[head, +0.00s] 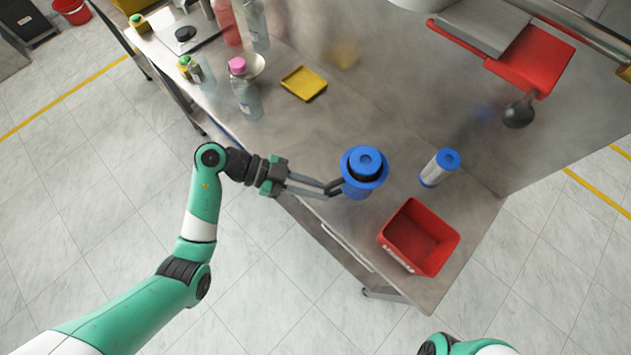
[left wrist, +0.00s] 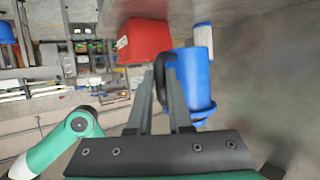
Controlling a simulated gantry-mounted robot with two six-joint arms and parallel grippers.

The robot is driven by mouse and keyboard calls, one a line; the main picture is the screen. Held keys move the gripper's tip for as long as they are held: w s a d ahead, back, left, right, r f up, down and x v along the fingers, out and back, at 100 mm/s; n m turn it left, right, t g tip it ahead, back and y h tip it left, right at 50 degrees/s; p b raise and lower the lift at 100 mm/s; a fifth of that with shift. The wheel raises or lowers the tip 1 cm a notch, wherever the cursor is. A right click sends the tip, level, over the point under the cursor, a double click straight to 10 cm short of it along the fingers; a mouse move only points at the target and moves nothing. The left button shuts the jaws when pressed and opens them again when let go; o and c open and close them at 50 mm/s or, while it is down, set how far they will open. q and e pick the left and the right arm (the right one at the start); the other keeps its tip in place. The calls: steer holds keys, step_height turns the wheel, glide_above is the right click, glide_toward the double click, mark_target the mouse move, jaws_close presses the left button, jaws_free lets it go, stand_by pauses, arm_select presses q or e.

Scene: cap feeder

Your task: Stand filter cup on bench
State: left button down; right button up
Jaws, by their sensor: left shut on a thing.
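The blue filter cup (head: 356,190) is near the front edge of the bench (head: 335,222), with a wide blue rim and a dark ring around a blue centre on top. My left gripper (head: 334,188) is shut on it at its left side. In the left wrist view, the fingers of my left gripper (left wrist: 164,92) close at a black handle (left wrist: 168,68) beside the blue cup (left wrist: 201,72). I cannot tell whether the cup's base touches the bench. My right gripper is out of view; only part of my right arm shows at the bottom.
A white cylinder with a blue top (head: 440,167) stands right of the cup. A red bin (head: 419,238) sits at the bench's near right corner. A yellow tray (head: 304,83) and bottles (head: 246,95) are farther left. A red fixture (head: 528,58) with a black knob overhangs the back.

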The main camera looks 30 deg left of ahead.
arm_select(q)
steer(key=w+a+f+b, duration=0.2)
steer(key=f, duration=0.1)
steer(key=w+a+f+b, duration=0.1)
steer(key=f+b, duration=0.1)
steer(key=shift+w+a+f, duration=0.1)
steer(key=shift+w+f, duration=0.15)
steer(key=shift+w, duration=0.05)
steer(key=shift+w+a+f, duration=0.2)
steer(key=shift+w+f, duration=0.05)
steer(key=shift+w+a, duration=0.1)
steer(key=shift+w, duration=0.05)
steer(key=f+b, duration=0.1)
steer(key=f, duration=0.1)
steer(key=f+b, duration=0.1)
steer(key=b, duration=0.1)
steer(key=shift+w+a+f+b, duration=0.2)
steer(key=shift+f+b, duration=0.1)
steer(key=shift+f, duration=0.1)
steer(key=shift+s+r, duration=0.1)
steer(key=shift+r, duration=0.05)
steer(key=c, duration=0.8)
jaws_free()
steer(key=shift+c, duration=0.2)
